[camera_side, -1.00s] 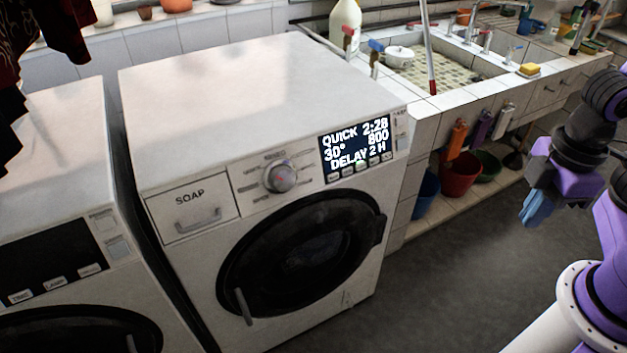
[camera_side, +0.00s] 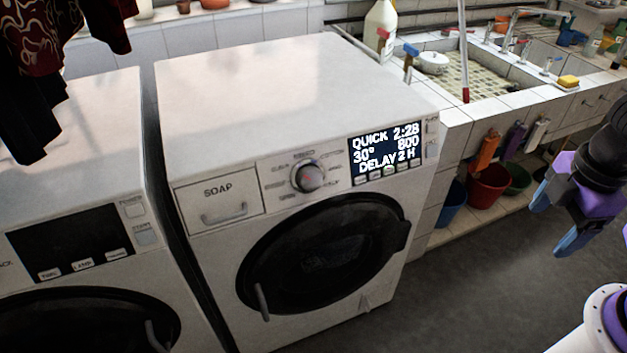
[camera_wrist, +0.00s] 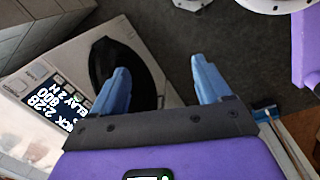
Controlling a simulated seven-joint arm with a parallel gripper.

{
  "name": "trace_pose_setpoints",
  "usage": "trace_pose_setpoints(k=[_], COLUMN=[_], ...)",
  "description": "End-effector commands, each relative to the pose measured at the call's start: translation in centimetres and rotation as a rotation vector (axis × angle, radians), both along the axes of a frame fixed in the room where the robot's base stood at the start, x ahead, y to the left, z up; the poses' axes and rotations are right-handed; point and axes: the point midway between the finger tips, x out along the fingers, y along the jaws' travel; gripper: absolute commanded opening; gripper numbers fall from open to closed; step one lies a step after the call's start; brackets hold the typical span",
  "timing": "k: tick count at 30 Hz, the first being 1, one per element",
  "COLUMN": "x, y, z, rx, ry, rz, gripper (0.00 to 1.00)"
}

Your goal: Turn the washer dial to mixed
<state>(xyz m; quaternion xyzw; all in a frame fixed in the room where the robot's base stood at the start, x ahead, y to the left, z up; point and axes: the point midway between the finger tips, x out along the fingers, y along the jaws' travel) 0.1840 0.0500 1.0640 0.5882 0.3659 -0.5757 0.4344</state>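The washer (camera_side: 290,90) is white, with a round silver dial (camera_side: 309,177) in the middle of its front panel. Small labels ring the dial, too blurred to read fully. The display (camera_side: 386,152) reads QUICK, 2:28, 30°, 800, DELAY 2 H; it also shows in the wrist view (camera_wrist: 50,97). My gripper (camera_side: 552,222) has blue fingers, spread apart and empty, at the right of the side view, well away from the dial. In the wrist view my gripper (camera_wrist: 160,78) shows a gap between its fingers, with the washer's dark door (camera_wrist: 105,60) beyond. The dial is not visible there.
The soap drawer (camera_side: 219,202) is left of the dial, and the round door (camera_side: 325,250) below. A second machine (camera_side: 75,240) stands at the left. The tiled sink (camera_side: 490,80) is behind right, with buckets (camera_side: 488,187) under it. Open floor lies in front.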

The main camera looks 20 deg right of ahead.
Motion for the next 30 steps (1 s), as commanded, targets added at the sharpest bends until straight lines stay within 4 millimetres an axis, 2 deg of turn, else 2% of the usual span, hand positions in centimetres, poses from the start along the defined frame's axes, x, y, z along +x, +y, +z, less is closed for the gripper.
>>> trace_pose_setpoints(k=[4, 8, 14, 18, 24, 27, 30], x=[4.3, 8.6, 14.5, 17.8, 20.2, 20.5, 20.4], y=[0.2, 1.2, 5.2, 9.5, 16.9, 20.0, 22.0], z=[-1.2, -1.8, -2.4, -3.1, -5.0, -6.1, -6.9], rx=[-0.212, -0.41, -0.695, -0.878, -1.096, -1.164, -1.207], ry=[-0.097, -0.188, -0.316, -0.403, -0.522, -0.571, -0.606], rz=[0.229, 0.468, 0.851, 1.131, 1.522, 1.672, 1.773], gripper=[0.86, 0.86, 0.86, 0.86, 0.86, 0.86, 0.86])
